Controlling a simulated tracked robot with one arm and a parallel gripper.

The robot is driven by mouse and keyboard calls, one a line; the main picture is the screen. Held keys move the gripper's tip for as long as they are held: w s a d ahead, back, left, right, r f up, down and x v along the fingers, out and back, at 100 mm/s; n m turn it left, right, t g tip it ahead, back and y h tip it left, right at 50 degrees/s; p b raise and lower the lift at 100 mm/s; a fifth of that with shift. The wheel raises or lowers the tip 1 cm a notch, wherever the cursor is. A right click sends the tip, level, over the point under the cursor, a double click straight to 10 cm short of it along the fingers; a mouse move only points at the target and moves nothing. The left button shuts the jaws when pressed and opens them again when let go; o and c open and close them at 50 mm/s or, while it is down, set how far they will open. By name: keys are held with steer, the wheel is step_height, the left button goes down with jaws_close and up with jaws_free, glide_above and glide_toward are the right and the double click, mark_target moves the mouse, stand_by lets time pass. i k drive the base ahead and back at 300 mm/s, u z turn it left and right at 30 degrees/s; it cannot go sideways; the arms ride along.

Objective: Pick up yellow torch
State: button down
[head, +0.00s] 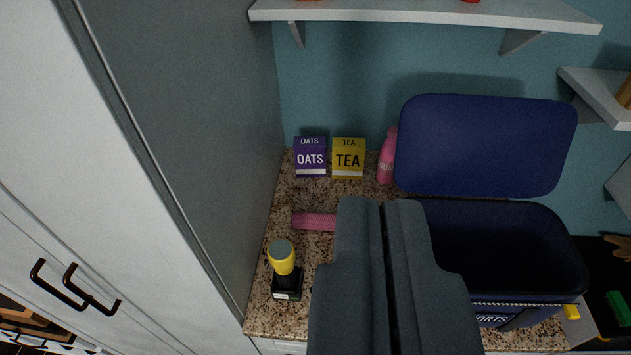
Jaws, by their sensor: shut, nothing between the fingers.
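The yellow torch (281,262) stands upright at the left of the granite counter, its grey round end facing up. Below its yellow head is a dark part with a small white label (287,284); I cannot tell whether that is the torch's own body or a separate box. My gripper (383,203) is shut and empty, its dark grey fingers side by side. It is to the right of the torch and apart from it in the picture. It hides part of the counter and of the blue bin.
An open blue bin (567,240) with its lid (485,145) raised fills the right. A pink patterned object (314,221) lies behind the torch. An oats box (310,158), tea box (348,158) and pink bottle (387,160) stand at the wall. A tall cabinet (170,130) borders the left.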

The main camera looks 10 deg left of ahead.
mark_target(281, 254)
steer(key=k, duration=1.3)
steer(key=z, duration=0.5)
steer(key=i, duration=1.55)
steer(key=u, duration=0.6)
